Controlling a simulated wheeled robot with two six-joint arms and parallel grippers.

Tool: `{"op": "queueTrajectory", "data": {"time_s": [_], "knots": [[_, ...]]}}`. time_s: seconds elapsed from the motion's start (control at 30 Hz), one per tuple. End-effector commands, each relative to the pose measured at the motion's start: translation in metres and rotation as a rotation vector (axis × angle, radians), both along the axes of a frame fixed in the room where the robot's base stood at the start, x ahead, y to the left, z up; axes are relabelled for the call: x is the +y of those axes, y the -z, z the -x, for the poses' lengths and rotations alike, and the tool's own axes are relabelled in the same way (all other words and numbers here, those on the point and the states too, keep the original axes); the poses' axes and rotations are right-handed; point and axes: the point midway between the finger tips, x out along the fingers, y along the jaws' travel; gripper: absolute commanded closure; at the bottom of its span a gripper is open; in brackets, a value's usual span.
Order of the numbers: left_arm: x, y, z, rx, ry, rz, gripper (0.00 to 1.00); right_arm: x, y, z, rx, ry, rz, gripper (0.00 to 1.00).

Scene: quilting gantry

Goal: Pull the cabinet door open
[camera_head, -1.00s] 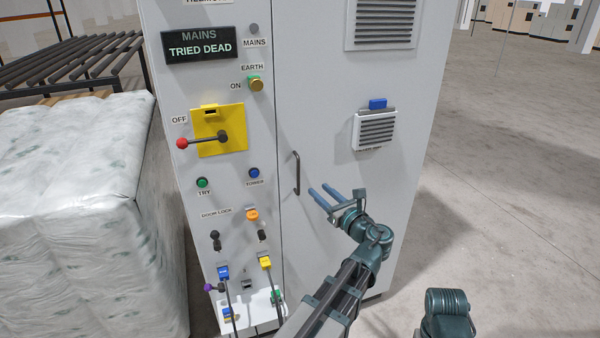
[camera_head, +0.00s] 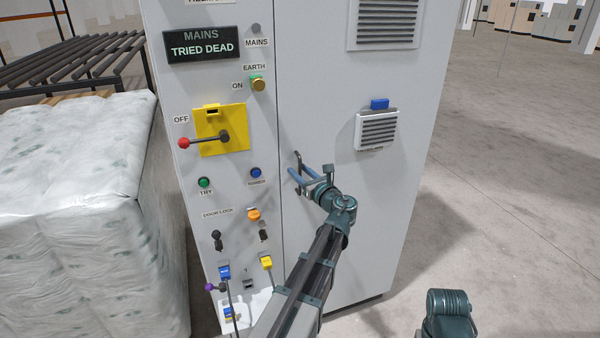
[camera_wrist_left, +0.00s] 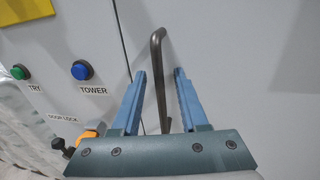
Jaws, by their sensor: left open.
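The cabinet door (camera_head: 345,100) is a light grey panel, shut flush against the control panel at its left seam. Its dark vertical bar handle (camera_head: 297,160) sits near that seam. In the left wrist view the handle (camera_wrist_left: 158,75) stands between the two blue fingers, which are apart on either side of it. My left gripper (camera_head: 298,172) is open at the handle, with no visible grip on it. Part of the handle is hidden by the fingers and gripper body. My right gripper does not show; only a piece of my other arm is at the bottom right.
The control panel (camera_head: 225,185) left of the seam carries a yellow switch plate (camera_head: 210,145), buttons, keys and levers close to my left arm. A wrapped pallet load (camera_head: 75,200) stands left of the cabinet. The floor (camera_head: 500,220) to the right is open.

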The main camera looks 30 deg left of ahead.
Motion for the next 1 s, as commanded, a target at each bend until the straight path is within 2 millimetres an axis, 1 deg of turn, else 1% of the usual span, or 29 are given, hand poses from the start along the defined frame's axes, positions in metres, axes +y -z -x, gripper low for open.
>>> {"op": "queueTrajectory", "data": {"time_s": [0.13, 0.17, 0.3, 0.4, 1.0], "knots": [[0.0000, 0.0000, 0.0001, 0.000, 0.000, 0.000, 0.56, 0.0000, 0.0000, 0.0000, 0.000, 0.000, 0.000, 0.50], [-0.0001, 0.0000, 0.0002, 0.000, 0.000, 0.000, 0.58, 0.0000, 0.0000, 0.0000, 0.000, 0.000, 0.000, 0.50], [-0.0003, 0.0000, 0.0001, 0.000, 0.000, 0.000, 0.83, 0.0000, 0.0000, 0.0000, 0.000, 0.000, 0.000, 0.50], [-0.0003, 0.0000, 0.0003, 0.000, 0.000, 0.000, 1.00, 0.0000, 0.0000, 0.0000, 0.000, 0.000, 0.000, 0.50], [-0.0004, 0.0001, 0.0003, 0.000, 0.000, 0.000, 1.00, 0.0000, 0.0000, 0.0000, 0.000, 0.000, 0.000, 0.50]]}}
